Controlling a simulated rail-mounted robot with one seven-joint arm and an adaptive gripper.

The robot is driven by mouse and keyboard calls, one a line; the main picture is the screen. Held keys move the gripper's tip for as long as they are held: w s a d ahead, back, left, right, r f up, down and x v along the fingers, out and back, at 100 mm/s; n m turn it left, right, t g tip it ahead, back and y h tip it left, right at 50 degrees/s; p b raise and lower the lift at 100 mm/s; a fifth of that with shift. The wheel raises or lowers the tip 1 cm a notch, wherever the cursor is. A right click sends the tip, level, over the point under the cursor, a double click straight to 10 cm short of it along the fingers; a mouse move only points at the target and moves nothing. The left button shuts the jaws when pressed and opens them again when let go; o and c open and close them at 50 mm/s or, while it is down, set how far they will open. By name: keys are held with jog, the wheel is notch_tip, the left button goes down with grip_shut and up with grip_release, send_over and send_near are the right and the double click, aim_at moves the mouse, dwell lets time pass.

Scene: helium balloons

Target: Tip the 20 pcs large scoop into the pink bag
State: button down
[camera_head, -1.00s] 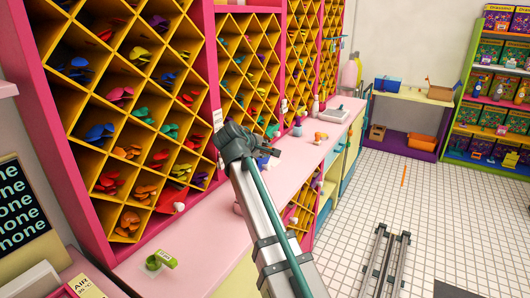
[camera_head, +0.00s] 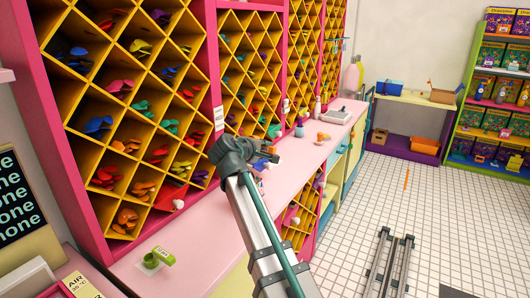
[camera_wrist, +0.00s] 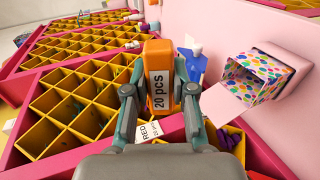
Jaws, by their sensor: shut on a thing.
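In the head view my gripper (camera_head: 268,155) is over the pink counter, in front of the yellow compartments. I cannot make out the scoop or bag there.
Diamond-shaped yellow compartments (camera_head: 125,145) with coloured balloons line the wall on the left. The pink counter (camera_head: 205,225) runs beneath them, with a green item (camera_head: 158,258) near its front end. A blue bottle-like item (camera_wrist: 193,62) is between scoop and bag in the wrist view.

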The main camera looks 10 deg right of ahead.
jog(key=shift+s+f+b, duration=0.1)
jog(key=shift+f+b, duration=0.2)
jog(key=shift+b, duration=0.25)
jog(key=shift+a, duration=0.1)
jog(key=shift+r+p, duration=0.45)
jog(key=shift+p, duration=0.3)
jog(key=p, duration=0.3)
jog(key=shift+r, duration=0.35)
jog(key=g+y+p, duration=0.1)
jog(key=p, duration=0.3)
jog(key=g+y+p, duration=0.1)
jog(key=g+p, duration=0.1)
jog(key=p, duration=0.1)
jog(key=shift+r+y+p, duration=0.3)
jog(key=shift+r+p, duration=0.05)
jog(key=shift+p, duration=0.55)
jog(key=shift+f+g+y, duration=0.25)
jog(key=shift+g+y, duration=0.15)
jog(key=shift+f, duration=0.1)
